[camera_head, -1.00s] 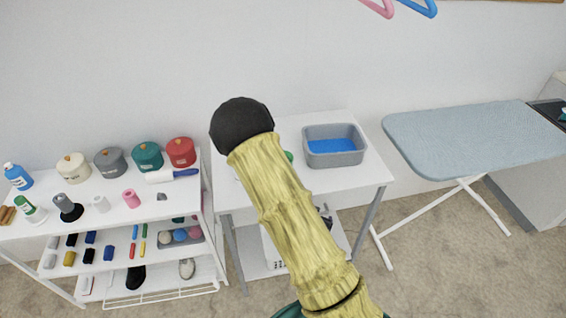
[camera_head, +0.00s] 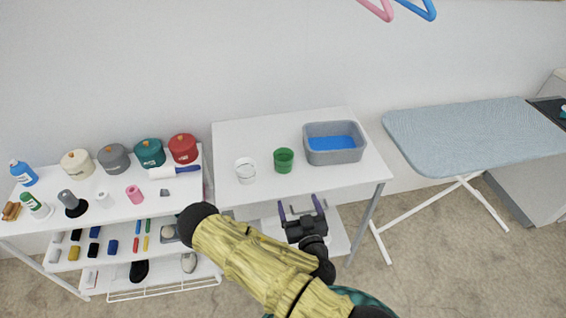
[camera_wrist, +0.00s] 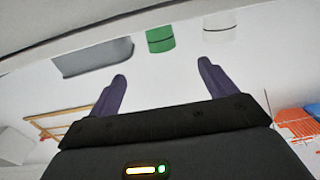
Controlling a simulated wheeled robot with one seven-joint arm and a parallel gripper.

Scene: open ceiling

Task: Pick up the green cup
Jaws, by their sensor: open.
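The green cup (camera_head: 284,160) stands upright on the white table (camera_head: 328,184), between a clear cup (camera_head: 245,171) and a grey basin. My gripper (camera_head: 300,206) is open and empty, in front of the table's front edge, with its fingers pointing toward the table. It is apart from the green cup.
The grey basin (camera_head: 313,155) with blue inside stands right of the green cup. The clear cup is close on its left. A white shelf (camera_head: 110,207) with several pots and bottles stands at left, and an ironing board (camera_head: 470,135) at right.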

